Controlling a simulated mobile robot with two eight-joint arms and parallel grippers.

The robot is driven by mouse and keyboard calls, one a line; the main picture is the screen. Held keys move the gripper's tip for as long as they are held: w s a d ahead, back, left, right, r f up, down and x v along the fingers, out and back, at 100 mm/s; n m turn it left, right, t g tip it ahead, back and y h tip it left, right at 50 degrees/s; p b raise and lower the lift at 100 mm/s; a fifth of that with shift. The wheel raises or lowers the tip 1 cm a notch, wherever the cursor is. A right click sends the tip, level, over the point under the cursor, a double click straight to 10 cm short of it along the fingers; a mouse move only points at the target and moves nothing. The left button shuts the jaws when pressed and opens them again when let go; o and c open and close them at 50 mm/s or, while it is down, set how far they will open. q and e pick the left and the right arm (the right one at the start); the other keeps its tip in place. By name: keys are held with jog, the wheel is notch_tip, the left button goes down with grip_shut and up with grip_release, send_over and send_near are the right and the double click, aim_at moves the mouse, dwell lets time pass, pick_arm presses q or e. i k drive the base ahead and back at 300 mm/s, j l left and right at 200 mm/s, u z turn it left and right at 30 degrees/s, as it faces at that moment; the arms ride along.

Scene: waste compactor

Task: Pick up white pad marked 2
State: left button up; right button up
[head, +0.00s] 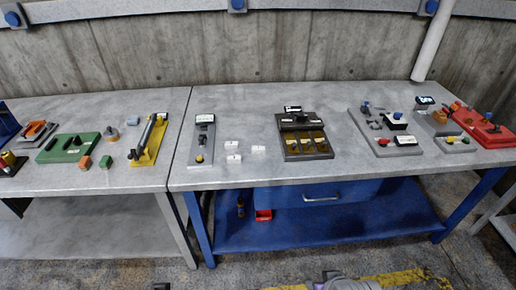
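Three small white pads lie on the right grey table, between a grey board and a dark tray. One pad (232,145) is at the back left, another pad (258,149) is at the right, and a third pad (234,159) is at the front left. They are apart from each other. Small dark marks show on them, but they are too small to read, so I cannot tell which is marked 2. Neither of my grippers is recognisable in the head view.
The grey board (197,157) with a yellow-based knob stands left of the pads. The dark tray (306,155) with brown compartments stands right. The right table's front strip (240,180) is clear. A blue drawer (318,192) hangs below it. A concrete wall closes the back.

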aim_at(228, 145)
jog(key=i+l+z, duration=0.45)
jog(key=i, duration=0.45)
jog(key=l, duration=0.1)
